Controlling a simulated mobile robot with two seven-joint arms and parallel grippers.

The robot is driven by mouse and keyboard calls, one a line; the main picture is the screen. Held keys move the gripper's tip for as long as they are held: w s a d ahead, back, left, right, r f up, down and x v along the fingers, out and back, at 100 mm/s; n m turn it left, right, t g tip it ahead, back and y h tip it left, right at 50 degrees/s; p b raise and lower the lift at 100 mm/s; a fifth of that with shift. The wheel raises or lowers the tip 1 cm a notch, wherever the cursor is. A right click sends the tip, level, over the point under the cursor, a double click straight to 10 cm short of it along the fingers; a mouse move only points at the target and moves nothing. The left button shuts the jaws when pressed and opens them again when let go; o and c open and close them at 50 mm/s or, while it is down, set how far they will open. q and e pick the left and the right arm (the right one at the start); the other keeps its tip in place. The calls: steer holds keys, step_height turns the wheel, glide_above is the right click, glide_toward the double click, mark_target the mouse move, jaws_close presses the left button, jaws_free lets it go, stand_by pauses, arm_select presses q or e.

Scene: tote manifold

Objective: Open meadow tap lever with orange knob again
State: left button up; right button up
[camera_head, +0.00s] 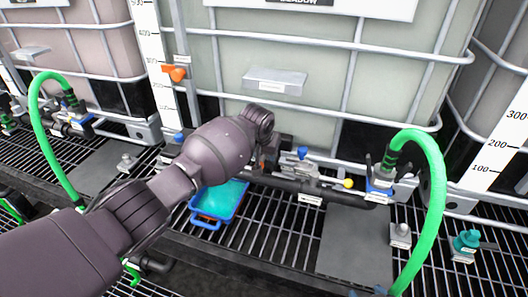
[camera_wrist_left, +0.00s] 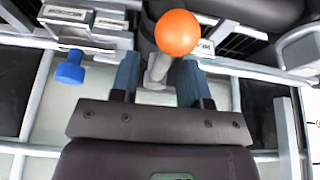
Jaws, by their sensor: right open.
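The meadow tote (camera_head: 330,60) stands at the back centre in the head view, under its MEADOW sign (camera_head: 300,3). The orange knob (camera_wrist_left: 177,33) of the tap lever shows close up in the left wrist view, with the grey lever stem (camera_wrist_left: 158,68) below it. My left gripper (camera_wrist_left: 158,85) has its blue fingers apart, one on each side of the stem, with small gaps seen beside it. In the head view my left arm hides the fingers and most of the tap. My right gripper is in neither view.
A blue tray (camera_head: 220,200) with teal contents sits on the grating beside my left arm. A blue knob (camera_head: 302,152) and a yellow knob (camera_head: 348,183) stand along the dark pipe. A green hose (camera_head: 436,190) arches at the right, another (camera_head: 40,130) at the left.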

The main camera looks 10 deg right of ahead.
arm_select(q)
steer(key=p+v, duration=0.1)
steer(key=v, duration=1)
stand_by(0.3)
steer(key=shift+f, duration=0.1)
